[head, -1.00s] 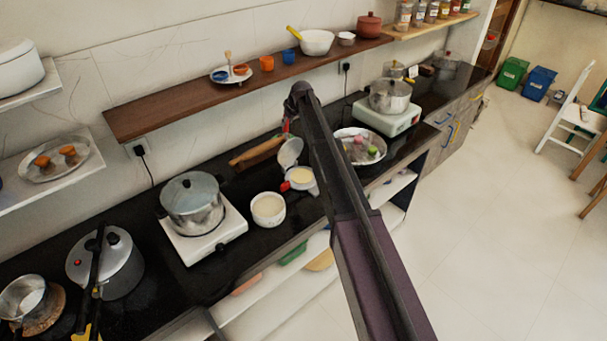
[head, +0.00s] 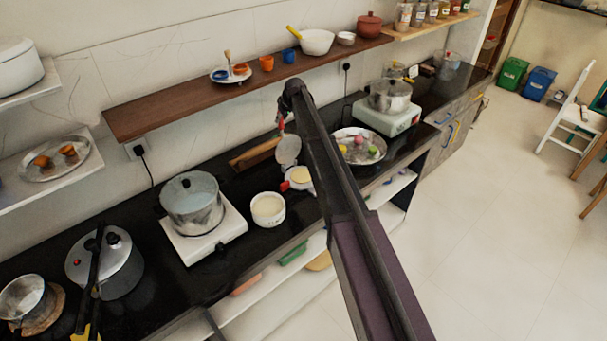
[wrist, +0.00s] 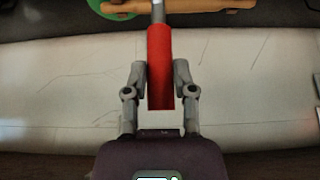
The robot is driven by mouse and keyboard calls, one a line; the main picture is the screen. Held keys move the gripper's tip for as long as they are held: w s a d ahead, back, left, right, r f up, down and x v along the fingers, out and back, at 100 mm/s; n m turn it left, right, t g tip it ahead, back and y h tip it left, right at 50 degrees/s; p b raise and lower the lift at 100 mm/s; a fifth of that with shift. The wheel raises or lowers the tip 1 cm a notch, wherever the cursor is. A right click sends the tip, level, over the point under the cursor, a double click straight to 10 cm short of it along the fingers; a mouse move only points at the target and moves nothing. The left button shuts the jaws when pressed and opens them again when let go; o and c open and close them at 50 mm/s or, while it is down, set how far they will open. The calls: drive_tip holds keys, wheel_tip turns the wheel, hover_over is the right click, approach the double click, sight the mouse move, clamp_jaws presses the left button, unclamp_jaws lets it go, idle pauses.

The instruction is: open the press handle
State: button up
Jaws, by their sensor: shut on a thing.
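The press stands open on the black counter in the head view. Its metal upper plate (head: 288,149) is tilted up, with a red handle (head: 281,122) pointing upward. Its lower part (head: 300,178) holds something pale yellow, and a short red piece (head: 285,186) sticks out at its left. In the wrist view the red handle (wrist: 160,50) lies between the two grey fingers of my gripper (wrist: 160,85), which is shut on it. In the head view my arm hides the fingertips.
A white bowl (head: 267,209) stands just left of the press, near the counter's front edge. A rolling pin (head: 253,155) lies behind. A steel tray (head: 360,147) is to the right, and a pot (head: 193,204) stands further left. A wooden shelf (head: 185,105) overhangs the back.

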sight(283, 134)
drive_tip(key=shift+w+a, duration=0.1)
drive_tip(key=shift+w, duration=0.05)
drive_tip(key=shift+w+a+f+b, duration=0.2)
drive_tip(key=shift+w+a, duration=0.25)
drive_tip(key=shift+w, duration=0.15)
drive_tip(key=shift+w+a+f+b, duration=0.2)
drive_tip(key=shift+w+a, duration=0.25)
drive_tip(key=shift+w, duration=0.15)
drive_tip(key=o, duration=1)
drive_tip(key=shift+c, duration=0.2)
drive_tip(key=shift+s+r, duration=0.1)
drive_tip(key=shift+r, duration=0.1)
drive_tip(key=p+v, duration=0.7)
drive_tip(key=shift+s+d+r, duration=0.15)
drive_tip(key=shift+d+r, duration=0.05)
drive_tip(key=shift+r, duration=0.15)
idle(0.6)
drive_tip(key=s+d+f+m+g+h+b, duration=0.1)
drive_tip(key=s+d, duration=0.4)
drive_tip(key=s, duration=1.2)
drive_tip(key=s+d+f+m+g+h+b, duration=0.1)
drive_tip(key=s+d, duration=0.5)
drive_tip(key=s, duration=1.1)
drive_tip(key=s+d+f+m+g+h+b, duration=0.1)
drive_tip(key=s+d+f+m+b, duration=0.3)
drive_tip(key=s, duration=1.3)
wheel_tip(283, 134, down, 3)
drive_tip(key=shift+d+r+m+g, duration=0.15)
drive_tip(key=shift+d+m+g, duration=0.45)
drive_tip(key=shift+d+g, duration=0.2)
